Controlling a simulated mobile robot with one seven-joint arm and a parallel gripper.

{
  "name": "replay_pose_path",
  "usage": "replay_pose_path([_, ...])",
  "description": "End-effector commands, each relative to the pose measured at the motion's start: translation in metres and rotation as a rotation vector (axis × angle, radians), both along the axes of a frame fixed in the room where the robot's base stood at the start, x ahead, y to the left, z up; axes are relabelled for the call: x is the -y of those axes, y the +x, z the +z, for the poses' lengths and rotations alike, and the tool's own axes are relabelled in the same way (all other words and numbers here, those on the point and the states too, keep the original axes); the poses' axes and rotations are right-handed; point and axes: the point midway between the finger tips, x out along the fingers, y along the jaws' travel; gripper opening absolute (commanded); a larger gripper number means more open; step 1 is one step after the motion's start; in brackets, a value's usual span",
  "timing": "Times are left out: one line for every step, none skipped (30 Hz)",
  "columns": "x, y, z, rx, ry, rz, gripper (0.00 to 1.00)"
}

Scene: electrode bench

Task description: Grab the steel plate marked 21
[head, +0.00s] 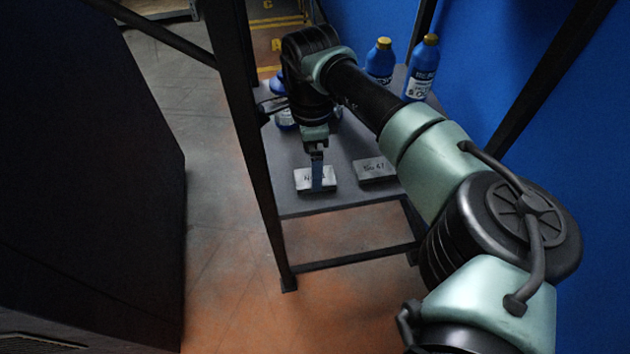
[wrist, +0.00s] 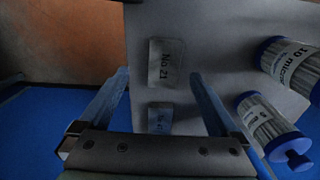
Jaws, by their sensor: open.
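The steel plate marked 21 is a flat grey block; in the wrist view this plate (wrist: 166,62) reads "No 21" and lies near the table edge, between and ahead of the fingertips. In the head view I take it to be the left plate (head: 302,181), its marking partly covered by my gripper (head: 317,186). My gripper (wrist: 160,76) is open and empty, pointing down over that plate. I cannot tell the remaining height. A second steel plate (head: 375,170) lies to the right; this other plate (wrist: 158,115) also shows nearer the gripper body in the wrist view.
Both plates lie on a grey table (head: 345,203) with dark posts. Two blue bottles with yellow caps (head: 380,60) (head: 422,68) stand at the back. Labelled filter jars with blue caps (wrist: 290,66) (wrist: 268,125) stand to the right in the wrist view.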

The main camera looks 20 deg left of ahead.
Motion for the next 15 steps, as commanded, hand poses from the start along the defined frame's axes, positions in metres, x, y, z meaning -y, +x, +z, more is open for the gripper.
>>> replay_pose_path([0.0,0.001,-0.004,0.0,0.001,0.0,0.97])
replay_pose_path([0.0,0.001,-0.006,0.0,0.001,-0.001,0.97])
replay_pose_path([0.0,0.002,-0.011,0.0,0.001,-0.001,0.97])
replay_pose_path([0.0,0.003,-0.015,-0.001,0.002,-0.001,0.97])
replay_pose_path([0.0,0.005,-0.019,-0.001,0.002,-0.002,0.97])
replay_pose_path([0.0,0.006,-0.025,-0.001,0.003,-0.001,0.97])
replay_pose_path([0.0,0.008,-0.03,-0.001,0.003,-0.001,0.97])
replay_pose_path([0.0,0.009,-0.035,-0.002,0.003,-0.002,0.97])
replay_pose_path([0.001,0.009,-0.041,-0.002,0.002,-0.001,0.97])
replay_pose_path([0.001,0.009,-0.045,-0.001,0.002,0.0,0.97])
replay_pose_path([0.001,0.009,-0.048,-0.001,0.002,0.0,0.97])
replay_pose_path([0.001,0.009,-0.05,-0.001,0.002,0.0,0.97])
replay_pose_path([0.001,0.009,-0.051,0.0,0.001,0.0,0.97])
replay_pose_path([0.001,0.009,-0.051,0.0,0.001,0.0,0.97])
replay_pose_path([0.001,0.009,-0.051,0.0,0.001,0.0,0.97])
